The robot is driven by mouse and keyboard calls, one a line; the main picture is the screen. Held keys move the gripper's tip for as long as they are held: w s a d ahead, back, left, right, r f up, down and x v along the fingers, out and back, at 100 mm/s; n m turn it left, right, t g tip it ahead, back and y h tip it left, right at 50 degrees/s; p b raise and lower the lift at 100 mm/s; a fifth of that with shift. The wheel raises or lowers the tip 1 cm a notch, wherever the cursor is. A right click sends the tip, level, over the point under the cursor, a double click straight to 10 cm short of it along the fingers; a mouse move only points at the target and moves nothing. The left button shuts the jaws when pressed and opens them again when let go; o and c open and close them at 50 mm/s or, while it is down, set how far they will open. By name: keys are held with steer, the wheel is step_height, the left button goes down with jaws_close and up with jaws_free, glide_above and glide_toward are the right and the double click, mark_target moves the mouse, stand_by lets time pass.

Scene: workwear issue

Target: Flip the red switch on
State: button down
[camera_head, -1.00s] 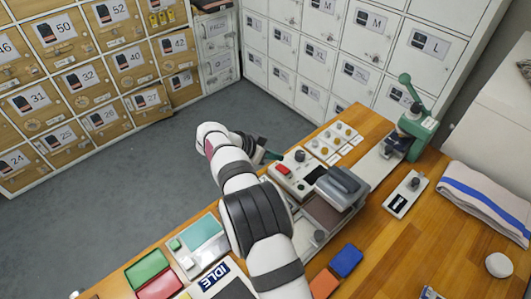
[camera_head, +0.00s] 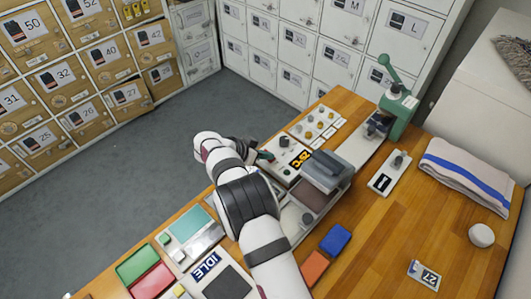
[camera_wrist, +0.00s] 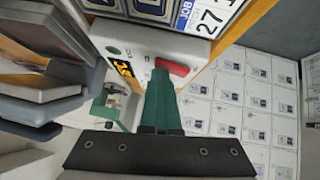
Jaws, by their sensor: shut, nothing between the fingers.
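The red switch (camera_wrist: 172,67) is on the light control box (camera_wrist: 140,42) in the wrist view. My gripper (camera_wrist: 159,72) has green fingers, shut and empty, with the tips over the near left end of the switch. I cannot tell whether they touch it. In the head view my gripper (camera_head: 266,156) is at the left side of the control box (camera_head: 281,172), and I cannot make out the switch there. A small display on the box (camera_head: 298,160) shows yellow characters, also seen on the display in the wrist view (camera_wrist: 124,69).
A grey press (camera_head: 328,168) stands right beside the box. Small knobs on cards (camera_head: 320,121) lie behind it, and a green lever press (camera_head: 397,112) is at the back right. A folded towel (camera_head: 468,174) lies right.

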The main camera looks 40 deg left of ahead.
steer(key=shift+a, duration=0.65)
steer(key=shift+a+r, duration=0.1)
steer(key=shift+r, duration=0.15)
steer(key=w+r+v, duration=0.2)
steer(key=v, duration=1)
steer(key=shift+s+r, duration=0.15)
steer(key=shift+s, duration=0.1)
steer(key=shift+a, duration=0.15)
